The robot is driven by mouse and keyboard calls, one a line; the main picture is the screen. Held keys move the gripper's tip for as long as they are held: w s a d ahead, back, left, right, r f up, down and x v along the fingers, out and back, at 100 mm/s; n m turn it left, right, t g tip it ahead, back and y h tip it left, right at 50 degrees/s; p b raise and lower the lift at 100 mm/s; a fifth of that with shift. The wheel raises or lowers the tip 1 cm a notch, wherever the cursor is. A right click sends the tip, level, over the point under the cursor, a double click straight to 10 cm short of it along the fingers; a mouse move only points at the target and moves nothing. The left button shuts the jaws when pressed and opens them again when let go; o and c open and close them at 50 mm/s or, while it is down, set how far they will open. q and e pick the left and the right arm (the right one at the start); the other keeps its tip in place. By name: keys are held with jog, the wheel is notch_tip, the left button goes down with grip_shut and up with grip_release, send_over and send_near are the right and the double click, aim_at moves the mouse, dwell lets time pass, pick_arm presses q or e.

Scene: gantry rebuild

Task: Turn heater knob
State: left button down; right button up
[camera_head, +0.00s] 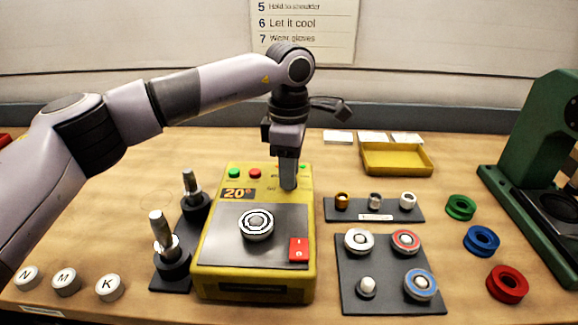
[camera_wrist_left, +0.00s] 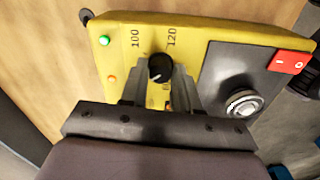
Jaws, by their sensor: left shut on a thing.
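The yellow heater (camera_head: 207,281) stands at the middle of the bench, with a dark top plate, a red switch (camera_head: 299,249) and a display reading 20°. My left gripper (camera_head: 288,186) points down at the back right of the heater and hides the knob in the head view. In the left wrist view the black heater knob (camera_wrist_left: 160,68) sits between the fingertips of my left gripper (camera_wrist_left: 160,84), near the printed 100 and 120. The gripper is shut on the knob. A ringed metal part (camera_head: 256,225) sits on the plate. My right gripper is not in view.
Two dark pegs on a base (camera_head: 171,265) stand close left of the heater. A dark tray (camera_head: 390,295) with several rings and a small rack (camera_head: 405,214) stand right. A green press (camera_head: 535,150) is at far right. Lettered caps (camera_head: 66,282) lie front left.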

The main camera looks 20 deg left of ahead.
pick_arm(q)
jog(key=shift+r+m, duration=0.1)
jog(key=shift+m, duration=0.2)
jog(key=c, duration=0.8)
grip_release()
jog(key=shift+d, duration=0.1)
jog(key=shift+r+b, duration=0.3)
jog(key=shift+r, duration=3.25)
